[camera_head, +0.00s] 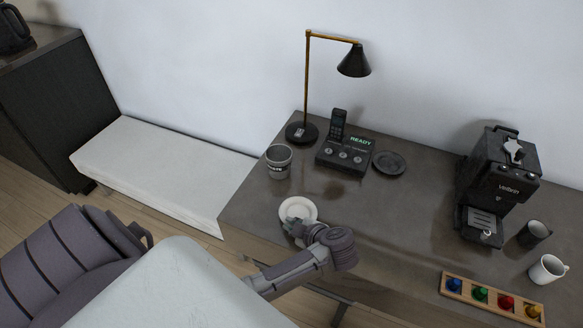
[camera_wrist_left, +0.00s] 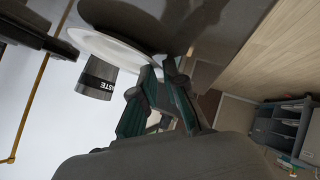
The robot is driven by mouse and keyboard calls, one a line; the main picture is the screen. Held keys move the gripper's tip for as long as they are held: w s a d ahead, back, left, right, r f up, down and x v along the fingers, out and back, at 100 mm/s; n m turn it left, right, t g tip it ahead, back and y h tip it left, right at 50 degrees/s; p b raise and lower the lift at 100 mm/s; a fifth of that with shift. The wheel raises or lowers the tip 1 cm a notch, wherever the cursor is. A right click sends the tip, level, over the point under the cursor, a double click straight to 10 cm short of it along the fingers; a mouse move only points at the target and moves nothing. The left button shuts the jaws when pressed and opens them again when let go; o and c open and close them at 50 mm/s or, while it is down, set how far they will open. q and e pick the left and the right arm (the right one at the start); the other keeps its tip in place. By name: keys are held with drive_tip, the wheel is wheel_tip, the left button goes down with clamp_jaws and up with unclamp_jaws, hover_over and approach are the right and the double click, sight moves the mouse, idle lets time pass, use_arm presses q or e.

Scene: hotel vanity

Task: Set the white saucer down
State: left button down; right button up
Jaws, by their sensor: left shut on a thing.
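The white saucer (camera_head: 298,207) is at the front left of the dark vanity top (camera_head: 390,221). My left gripper (camera_head: 296,224) is shut on its near rim. In the left wrist view the saucer (camera_wrist_left: 112,46) shows edge-on, and its rim lies between the fingertips of my left gripper (camera_wrist_left: 160,72). I cannot tell whether its underside touches the vanity top or is a little above it. My right gripper is not in view.
A grey waste cup (camera_head: 278,162) stands behind and left of the saucer. A lamp (camera_head: 303,133), a black control box (camera_head: 345,155) and a dark round dish (camera_head: 389,163) are at the back. A coffee machine (camera_head: 497,185), two mugs and a capsule tray (camera_head: 490,301) are right. The middle is clear.

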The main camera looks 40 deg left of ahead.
use_arm(q)
drive_tip(key=c, duration=1.1)
unclamp_jaws()
drive_tip(key=shift+f, duration=0.3)
drive_tip(key=shift+c, duration=0.2)
drive_tip(key=shift+r, duration=0.1)
drive_tip(key=v, duration=1.2)
drive_tip(key=shift+r, duration=0.1)
